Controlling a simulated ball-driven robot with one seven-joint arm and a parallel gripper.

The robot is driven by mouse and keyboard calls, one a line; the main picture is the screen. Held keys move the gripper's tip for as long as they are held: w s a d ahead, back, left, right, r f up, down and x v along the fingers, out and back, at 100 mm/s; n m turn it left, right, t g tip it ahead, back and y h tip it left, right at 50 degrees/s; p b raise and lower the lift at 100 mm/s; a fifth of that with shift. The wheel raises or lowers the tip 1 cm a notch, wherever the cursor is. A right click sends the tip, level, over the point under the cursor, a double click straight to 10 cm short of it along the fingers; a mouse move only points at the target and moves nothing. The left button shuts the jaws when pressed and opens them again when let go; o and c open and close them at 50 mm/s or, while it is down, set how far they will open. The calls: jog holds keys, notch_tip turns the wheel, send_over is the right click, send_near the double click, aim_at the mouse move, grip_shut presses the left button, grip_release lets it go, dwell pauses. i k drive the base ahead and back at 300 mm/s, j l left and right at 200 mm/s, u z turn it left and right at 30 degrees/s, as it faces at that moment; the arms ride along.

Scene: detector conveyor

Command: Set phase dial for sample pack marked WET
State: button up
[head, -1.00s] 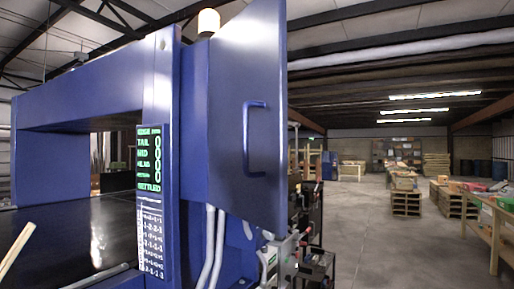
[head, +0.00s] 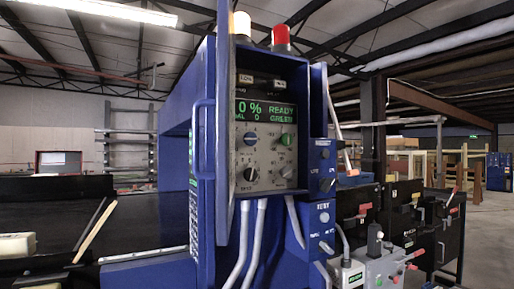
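The control panel (head: 268,156) in the head view sits inside an open blue cabinet on the detector's side. The display (head: 265,112) above reads "0 %", "READY" and "GREEN" in green. No pack marked WET can be made out. My gripper is not in view.
The open cabinet door (head: 226,130) stands edge-on at the panel's left. The dark conveyor belt (head: 130,225) runs left, with a tan stick (head: 94,231) and a pale block (head: 17,245) nearby. Grey pipes and a box with levers (head: 378,268) crowd the lower right.

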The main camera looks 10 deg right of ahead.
aim_at(286, 172)
jog(key=l+u, duration=0.1)
jog(key=u, duration=0.45)
jog(key=l+u, duration=0.4)
jog(key=l, duration=0.3)
jog(key=l+u, duration=0.45)
jog(key=l, duration=0.75)
jog(key=k+l, duration=0.15)
jog(key=l, duration=0.35)
jog(key=l+u, duration=0.1)
jog(key=l, duration=0.35)
jog(key=k+l, duration=0.15)
jog(key=l, duration=0.35)
